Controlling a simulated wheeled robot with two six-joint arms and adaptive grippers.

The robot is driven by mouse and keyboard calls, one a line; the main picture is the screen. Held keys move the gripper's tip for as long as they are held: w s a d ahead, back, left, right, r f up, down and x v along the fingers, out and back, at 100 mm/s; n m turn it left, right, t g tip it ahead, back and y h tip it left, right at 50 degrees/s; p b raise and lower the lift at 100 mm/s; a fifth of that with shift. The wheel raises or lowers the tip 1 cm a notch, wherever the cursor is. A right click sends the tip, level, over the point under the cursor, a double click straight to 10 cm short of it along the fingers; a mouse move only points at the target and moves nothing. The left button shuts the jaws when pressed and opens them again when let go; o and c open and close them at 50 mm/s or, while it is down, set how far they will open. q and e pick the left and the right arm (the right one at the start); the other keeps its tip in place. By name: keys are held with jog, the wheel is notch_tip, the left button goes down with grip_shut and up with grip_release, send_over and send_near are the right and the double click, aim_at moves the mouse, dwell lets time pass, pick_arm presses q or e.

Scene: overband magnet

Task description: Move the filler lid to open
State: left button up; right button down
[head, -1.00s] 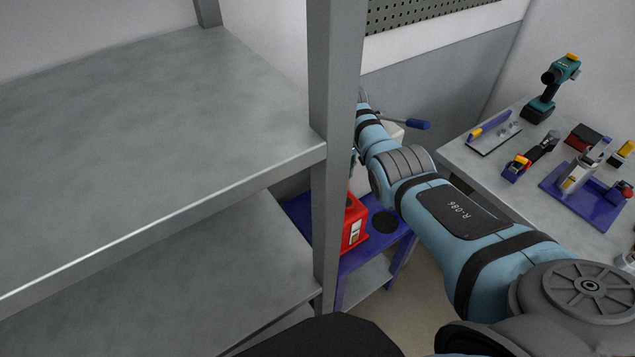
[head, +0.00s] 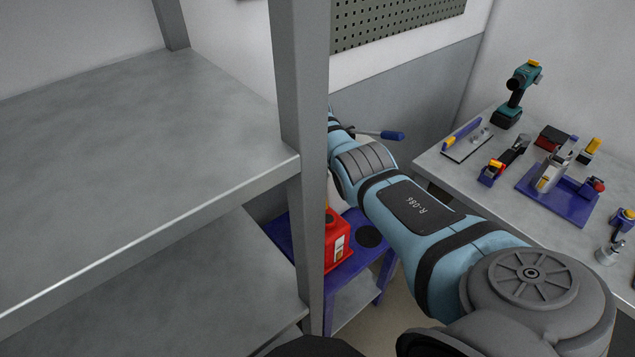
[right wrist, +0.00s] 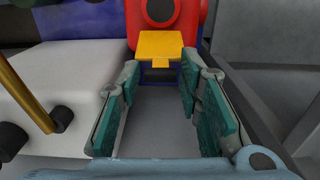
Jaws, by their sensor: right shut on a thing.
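The yellow filler lid (right wrist: 160,44) lies between the teal fingertips of my right gripper (right wrist: 160,80) in the right wrist view. The gripper is shut on it, with its fingers held apart at about the lid's width. A red body (right wrist: 190,20) with a dark round spot stands right behind the lid. In the head view a red container (head: 338,242) stands on a blue table, with a small yellow part at its top, partly behind the shelf post. My right gripper is hidden there behind its own arm. My left gripper is not in view.
A grey shelf post (head: 302,130) stands close left of my right arm, with grey shelves (head: 130,150) beyond. The blue table (head: 345,278) holds the container. A grey workbench (head: 445,170) with several tools is at right. A white box (right wrist: 65,100) is left of the gripper.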

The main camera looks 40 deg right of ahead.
jog(key=c, duration=1.1)
grip_release()
jog(key=shift+w+a+r, duration=0.1)
jog(key=shift+w, duration=0.2)
jog(key=shift+s, duration=0.1)
notch_tip(320, 180, up, 12)
